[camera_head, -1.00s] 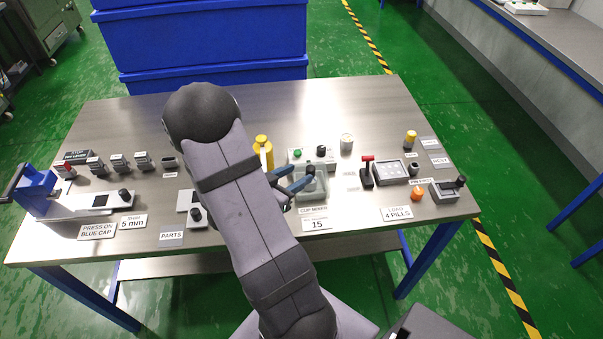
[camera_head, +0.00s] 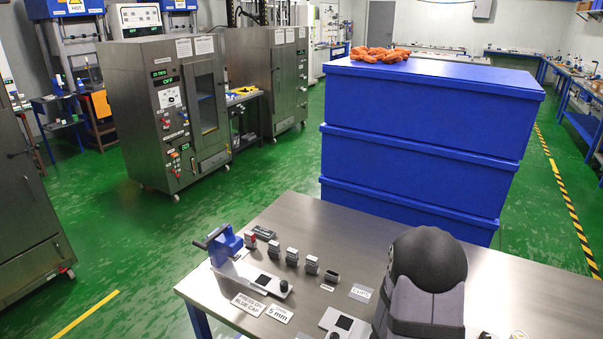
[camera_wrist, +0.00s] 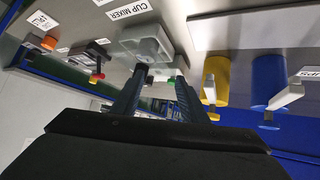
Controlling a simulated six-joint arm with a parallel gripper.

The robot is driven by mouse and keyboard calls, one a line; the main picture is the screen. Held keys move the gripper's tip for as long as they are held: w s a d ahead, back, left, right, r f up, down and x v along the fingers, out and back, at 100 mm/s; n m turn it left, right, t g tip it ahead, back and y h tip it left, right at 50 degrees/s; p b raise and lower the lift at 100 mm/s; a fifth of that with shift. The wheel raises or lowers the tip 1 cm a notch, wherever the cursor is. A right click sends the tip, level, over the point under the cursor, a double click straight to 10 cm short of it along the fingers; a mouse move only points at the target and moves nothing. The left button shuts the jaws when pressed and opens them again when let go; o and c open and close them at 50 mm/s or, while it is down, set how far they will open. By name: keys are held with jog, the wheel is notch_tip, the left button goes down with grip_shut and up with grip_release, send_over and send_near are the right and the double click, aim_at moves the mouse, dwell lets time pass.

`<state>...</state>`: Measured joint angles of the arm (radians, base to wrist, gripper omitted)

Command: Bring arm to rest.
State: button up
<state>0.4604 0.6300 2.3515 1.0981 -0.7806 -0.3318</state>
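My gripper (camera_wrist: 160,80) shows in the wrist view, which is tilted so that the table (camera_wrist: 220,12) lies along the top. Its two dark fingers are apart, and nothing shows between them. The fingertips point toward the grey cup mixer (camera_wrist: 146,42); whether they touch it I cannot tell. In the head view my arm stands at the lower right, in front of the steel table (camera_head: 500,285), and the gripper is out of that picture.
Stacked blue crates (camera_head: 420,120) rise behind the table.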

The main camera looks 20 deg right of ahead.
jog(key=w+a+r+n+t+y+b, duration=0.1)
jog(key=w+a+n+y, duration=0.15)
jog(key=a, duration=0.55)
jog(key=w+a+n+t+y+b, duration=0.1)
jog(key=a+n+y, duration=0.3)
jog(key=a, duration=0.3)
jog(key=w+a+r+n+y+b, duration=0.1)
jog(key=w+a+n+y, duration=0.15)
jog(key=a, duration=0.55)
jog(key=s+a+n+g+b, duration=0.3)
jog(key=s+a+n+b, duration=0.25)
jog(key=s+a, duration=0.5)
notch_tip(320, 180, down, 40)
jog(key=s+d+b, duration=0.1)
jog(key=d+b, duration=0.1)
jog(key=b, duration=3.7)
jog(key=shift+s+y, duration=0.4)
